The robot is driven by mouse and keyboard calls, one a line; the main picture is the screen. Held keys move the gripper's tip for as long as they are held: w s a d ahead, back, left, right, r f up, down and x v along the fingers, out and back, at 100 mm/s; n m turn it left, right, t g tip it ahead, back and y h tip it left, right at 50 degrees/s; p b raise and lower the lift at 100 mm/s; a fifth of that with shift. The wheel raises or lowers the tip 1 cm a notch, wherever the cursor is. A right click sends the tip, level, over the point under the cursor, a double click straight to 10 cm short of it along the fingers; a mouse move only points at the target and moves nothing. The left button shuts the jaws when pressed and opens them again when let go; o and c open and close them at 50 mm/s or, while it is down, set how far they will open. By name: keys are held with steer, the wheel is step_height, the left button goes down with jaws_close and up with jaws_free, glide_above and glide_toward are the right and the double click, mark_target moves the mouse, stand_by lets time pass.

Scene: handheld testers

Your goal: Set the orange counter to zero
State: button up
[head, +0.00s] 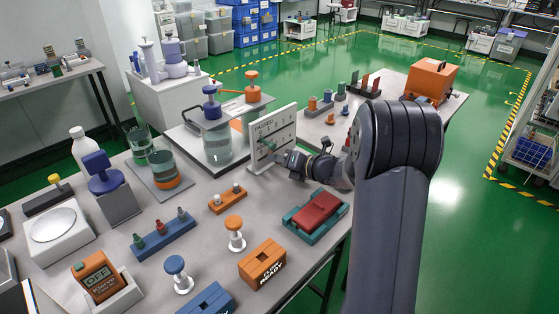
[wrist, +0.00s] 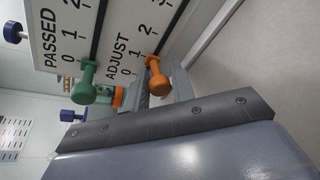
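A white upright board (head: 270,138) stands on the table. In the wrist view its panel (wrist: 118,35) carries two numbered columns, PASSED and ADJUST. The orange counter (wrist: 158,78) is a peg with a round head in the ADJUST column, near the low numbers; its exact mark is hard to read. A green counter (wrist: 88,82) is at the low end of the PASSED column. My gripper (wrist: 163,86) is right at the board, its grey fingers apart on either side of the orange counter's head. Contact is not clear.
A teal tray with a red block (head: 316,210) lies to the right below my gripper. An orange two-peg block (head: 227,198) is in front of the board.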

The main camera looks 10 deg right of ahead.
jaws_close()
steer(key=shift+s+a, duration=0.5)
steer(key=shift+a, duration=0.2)
steer(key=shift+s+a, duration=0.45)
steer(key=shift+a, duration=0.25)
steer(key=shift+o, duration=2)
jaws_free()
